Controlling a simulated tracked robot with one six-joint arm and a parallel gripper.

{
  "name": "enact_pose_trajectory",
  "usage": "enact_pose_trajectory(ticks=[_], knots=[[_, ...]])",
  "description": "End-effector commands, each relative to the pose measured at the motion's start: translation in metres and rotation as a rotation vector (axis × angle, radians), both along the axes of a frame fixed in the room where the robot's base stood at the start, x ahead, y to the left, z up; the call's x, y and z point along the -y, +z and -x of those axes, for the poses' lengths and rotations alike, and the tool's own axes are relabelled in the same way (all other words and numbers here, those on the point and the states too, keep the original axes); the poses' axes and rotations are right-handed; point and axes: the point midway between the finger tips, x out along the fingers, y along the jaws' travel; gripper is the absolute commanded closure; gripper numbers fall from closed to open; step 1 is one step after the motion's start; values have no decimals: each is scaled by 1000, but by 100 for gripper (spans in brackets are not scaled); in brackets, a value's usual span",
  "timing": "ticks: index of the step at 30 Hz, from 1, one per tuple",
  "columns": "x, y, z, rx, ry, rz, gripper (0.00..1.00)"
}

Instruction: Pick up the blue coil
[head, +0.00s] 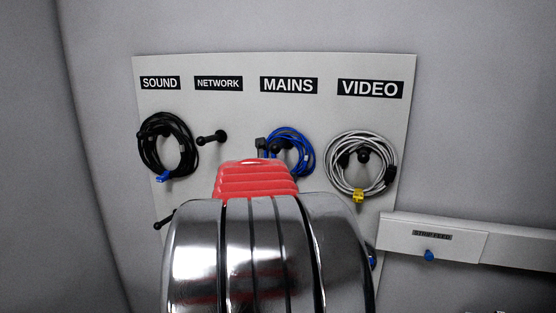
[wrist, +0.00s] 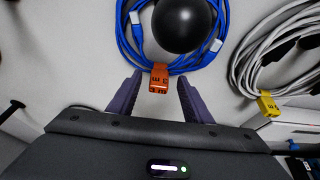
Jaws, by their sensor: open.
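The blue coil (head: 303,153) hangs on a black peg under the MAINS label in the head view, its lower part hidden by my arm. In the wrist view, a blue coil (wrist: 130,50) with an orange tag (wrist: 159,78) loops around a round black peg end (wrist: 180,22). It is beside the white coil, and its top is cut off. My gripper (wrist: 160,75) is open, its two purple fingers on either side of the tag, just below the coil. I cannot tell whether they touch it. My gripper is hidden in the head view.
A black coil (head: 149,157) hangs under SOUND and a white coil (head: 331,175) with a yellow tag hangs under VIDEO. The NETWORK peg (head: 212,138) is bare. A ledge (head: 400,238) with a blue knob juts out at the lower right.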

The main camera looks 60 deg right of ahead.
Motion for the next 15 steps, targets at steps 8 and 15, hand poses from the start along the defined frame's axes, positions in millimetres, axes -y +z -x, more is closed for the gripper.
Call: enact_pose_trajectory(ticks=[8, 15], knots=[[0, 0, 0, 0, 0, 0, 55], [0, 0, 0, 0, -1, 0, 61]])
